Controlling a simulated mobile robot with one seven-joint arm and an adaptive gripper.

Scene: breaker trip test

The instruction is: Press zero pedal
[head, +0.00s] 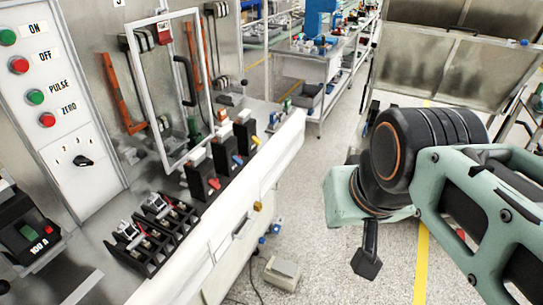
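A pale beige pedal-like box (283,272) sits on the floor beside the white bench front, low in the head view. A dark cable runs on the floor next to it. I cannot read any label on it. My gripper (367,264) hangs to the right of the box and looks higher than it, apart from it. Only a dark finger-like tip shows below my arm, so its opening is hidden. A red button labelled ZERO (47,120) is on the wall panel at the left.
The white-edged bench (285,145) runs along the left, carrying black breakers with coloured levers (203,180) and a framed clear guard (163,90). A dark rack (152,240) stands near the bench edge.

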